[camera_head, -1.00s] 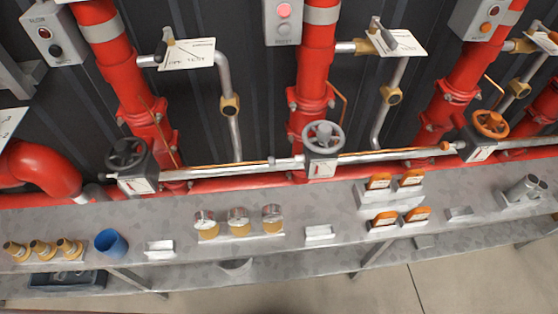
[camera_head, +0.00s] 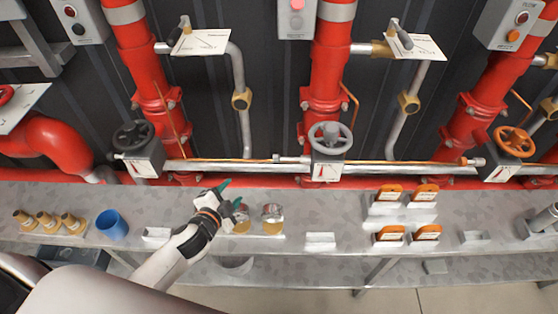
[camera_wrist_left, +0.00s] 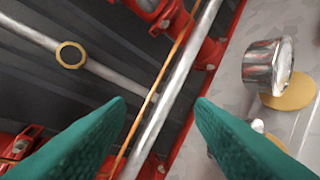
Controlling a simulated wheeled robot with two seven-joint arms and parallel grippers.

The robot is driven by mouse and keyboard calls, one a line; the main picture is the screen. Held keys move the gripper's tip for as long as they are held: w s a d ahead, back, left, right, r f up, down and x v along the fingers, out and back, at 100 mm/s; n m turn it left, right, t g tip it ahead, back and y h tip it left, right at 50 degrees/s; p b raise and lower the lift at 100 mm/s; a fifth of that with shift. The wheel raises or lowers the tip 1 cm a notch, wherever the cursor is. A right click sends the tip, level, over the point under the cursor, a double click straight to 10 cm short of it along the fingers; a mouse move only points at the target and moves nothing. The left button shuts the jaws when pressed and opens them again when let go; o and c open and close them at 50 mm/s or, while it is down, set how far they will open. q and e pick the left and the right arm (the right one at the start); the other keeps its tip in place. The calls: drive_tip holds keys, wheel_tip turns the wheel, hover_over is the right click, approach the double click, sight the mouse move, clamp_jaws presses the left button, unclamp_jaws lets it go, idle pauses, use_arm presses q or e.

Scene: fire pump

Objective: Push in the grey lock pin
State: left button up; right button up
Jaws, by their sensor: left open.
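A small silver-grey pin (camera_head: 290,159) sticks out to the left of the middle valve box (camera_head: 327,171), under the grey handwheel (camera_head: 330,138). It lies along the horizontal pipe line; I take it for the grey lock pin. My left gripper (camera_head: 231,193) has teal fingers and is over the bench by the gauges, left of and below the pin, apart from it. In the left wrist view, its fingers (camera_wrist_left: 161,107) are spread with nothing between them; a silver pipe (camera_wrist_left: 170,95) runs behind the gap. I cannot make out the pin there. My right gripper is not in view.
Round gauges (camera_head: 272,213) stand on the bench beside my left gripper; one also shows in the left wrist view (camera_wrist_left: 265,68). A blue cup (camera_head: 112,225) and brass fittings (camera_head: 47,220) are left. Orange-topped blocks (camera_head: 390,236) are right. Red vertical pipes (camera_head: 326,70) rise behind.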

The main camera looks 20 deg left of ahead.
sight(277, 159)
use_arm(q)
drive_tip(key=w+d+r+m+h, duration=0.3)
drive_tip(key=r+m+h, duration=0.2)
drive_tip(key=m+h, duration=0.45)
drive_tip(key=shift+m+y, duration=0.75)
drive_tip(key=shift+y, duration=0.1)
drive_tip(key=x, duration=1.2)
drive_tip(key=shift+p, duration=0.4)
drive_tip(key=shift+s+r, duration=0.1)
drive_tip(key=shift+c, duration=0.6)
drive_tip(key=shift+d, duration=0.1)
clamp_jaws()
